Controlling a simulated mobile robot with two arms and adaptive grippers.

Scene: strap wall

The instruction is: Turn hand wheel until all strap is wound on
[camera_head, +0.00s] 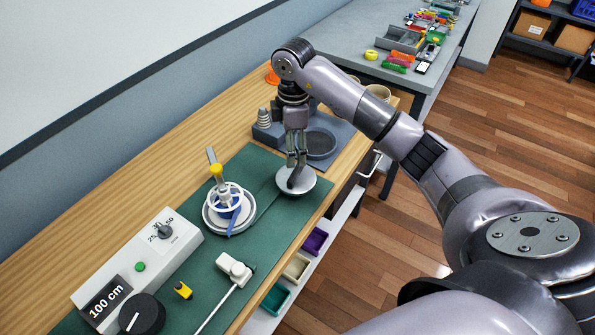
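A white hand wheel (225,198) stands on a round pale base on the green mat, with a yellow knob (216,170) at its far side. A blue piece (236,215), perhaps strap, shows through and below the wheel's rim. My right gripper (294,172) points down over a shallow pale round dish (304,188), to the right of the wheel and apart from it. Its dark fingertips are close to the dish; whether they touch it, hold something or are shut is too small to tell. My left gripper is out of view.
A white control box (150,262) reading "100 cm", with a dial and black knob, stands front left. A white block with a rod (234,268) and a small yellow piece (183,290) lie on the green mat (255,162). A grey tray (320,146) stands behind my gripper.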

